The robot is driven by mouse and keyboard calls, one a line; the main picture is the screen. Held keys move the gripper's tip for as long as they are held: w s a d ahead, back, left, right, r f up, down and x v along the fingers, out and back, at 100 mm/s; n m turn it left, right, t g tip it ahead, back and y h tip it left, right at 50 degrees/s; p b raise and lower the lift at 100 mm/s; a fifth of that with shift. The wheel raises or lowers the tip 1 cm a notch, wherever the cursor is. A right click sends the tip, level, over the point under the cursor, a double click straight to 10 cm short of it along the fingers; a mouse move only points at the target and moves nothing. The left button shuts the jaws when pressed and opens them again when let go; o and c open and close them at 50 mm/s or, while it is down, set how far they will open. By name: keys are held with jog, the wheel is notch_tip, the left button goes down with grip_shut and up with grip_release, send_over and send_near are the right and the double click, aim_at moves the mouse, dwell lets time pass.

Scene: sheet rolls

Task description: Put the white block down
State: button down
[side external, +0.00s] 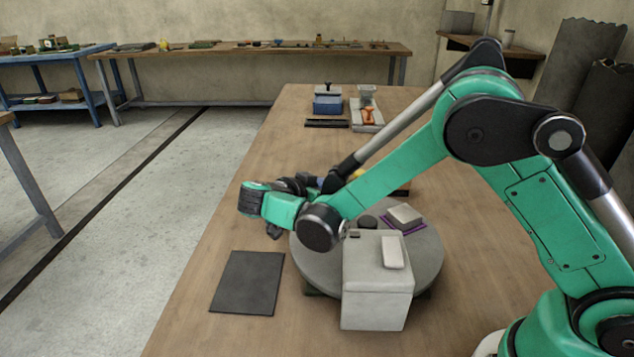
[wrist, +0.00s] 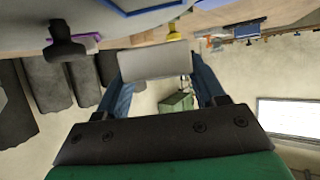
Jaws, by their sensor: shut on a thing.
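My gripper (wrist: 157,78) shows in the wrist view, its two blue-grey fingers shut on a pale, whitish block (wrist: 155,60) that spans between them. The block looks held clear of any surface. In the side view my gripper (side external: 292,185) is dark and partly covered by my green arm, low over the back left of the round grey turntable (side external: 425,262). The held block is hidden there.
A large pale box (side external: 376,300) stands at the turntable's front with a small whitish piece (side external: 394,252) on top. A dark flat mat (side external: 247,283) lies on the wooden table, left of the turntable. A blue box (side external: 327,104) stands farther back. The table's left side is mostly clear.

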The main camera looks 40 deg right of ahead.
jog(key=shift+f, duration=1.85)
jog(key=shift+f, duration=0.1)
jog(key=shift+c, duration=0.5)
grip_release()
jog(key=shift+a, duration=0.1)
